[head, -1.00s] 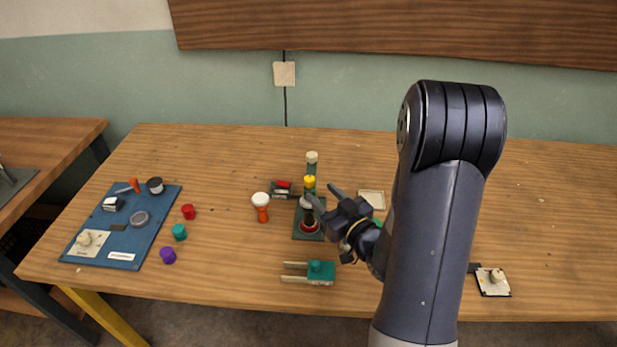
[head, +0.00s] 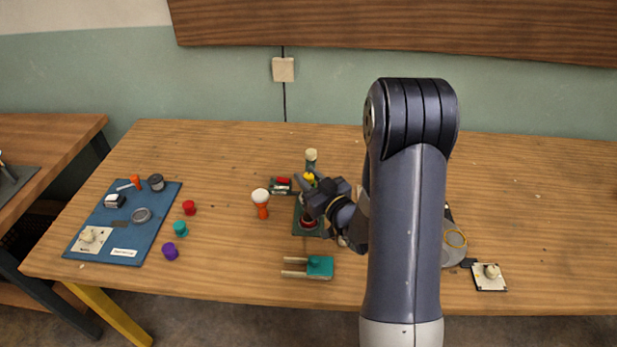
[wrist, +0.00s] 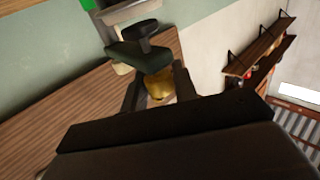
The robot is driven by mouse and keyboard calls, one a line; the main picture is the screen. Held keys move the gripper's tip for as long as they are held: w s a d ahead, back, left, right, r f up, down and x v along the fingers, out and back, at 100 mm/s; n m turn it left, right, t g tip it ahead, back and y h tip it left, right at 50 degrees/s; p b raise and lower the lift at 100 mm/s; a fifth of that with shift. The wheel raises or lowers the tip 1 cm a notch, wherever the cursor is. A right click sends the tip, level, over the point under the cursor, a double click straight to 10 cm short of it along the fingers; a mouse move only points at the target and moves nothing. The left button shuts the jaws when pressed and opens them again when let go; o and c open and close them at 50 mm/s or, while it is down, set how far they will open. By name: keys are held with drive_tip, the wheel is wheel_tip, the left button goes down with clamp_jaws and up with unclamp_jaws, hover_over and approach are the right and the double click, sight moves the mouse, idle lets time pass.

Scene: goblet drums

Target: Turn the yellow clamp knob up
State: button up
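The yellow clamp knob (head: 309,177) is on the upright post of a small stand with a dark green base (head: 299,228). In the wrist view the yellow knob (wrist: 159,88) lies between the two dark fingers of my gripper (wrist: 158,90), below a dark green block and a black knob. My gripper (head: 309,182) reaches the stand from the right, its fingers spread on either side of the knob. It looks open; whether a finger touches the knob is hard to tell. My gripper hides part of the stand.
An orange and white goblet drum (head: 262,203) stands just left of the stand. A teal clamp-like piece (head: 319,267) lies in front. A blue mat (head: 139,238) with small parts is at the left, with red, teal and purple pieces beside it.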

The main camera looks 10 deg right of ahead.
drive_tip(key=c, duration=0.5)
drive_tip(key=shift+n+g+y+b, duration=0.65)
drive_tip(key=shift+n+y, duration=0.15)
drive_tip(key=shift+y, duration=0.3)
drive_tip(key=o, duration=0.9)
drive_tip(key=shift+o, duration=0.2)
drive_tip(key=shift+s, duration=0.1)
drive_tip(key=b+v, duration=0.2)
drive_tip(key=v, duration=0.8)
drive_tip(key=shift+s, duration=0.3)
